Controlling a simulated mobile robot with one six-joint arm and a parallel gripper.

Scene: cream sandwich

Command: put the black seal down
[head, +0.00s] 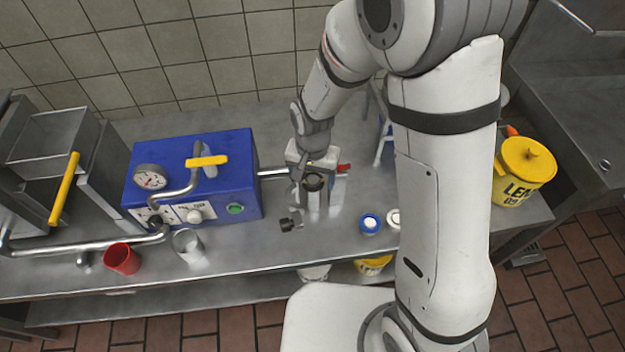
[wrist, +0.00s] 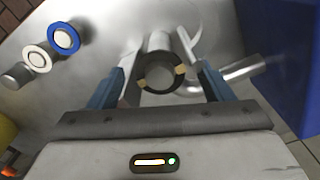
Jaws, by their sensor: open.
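My gripper (wrist: 162,76) is open, with one blue-backed finger on each side of the ring and visible gaps between. In the head view my gripper (head: 313,174) is low over the steel counter, at the metal cylinder (head: 316,198), whose dark top (head: 315,183) partly shows.
A blue machine (head: 190,178) with a metal pipe stands left of the cylinder. A small black part (head: 290,222) lies in front. A blue-rimmed round piece (head: 370,223) and a white one (head: 393,218) lie to the right. A red cup (head: 122,259) and metal cup (head: 187,243) stand front left.

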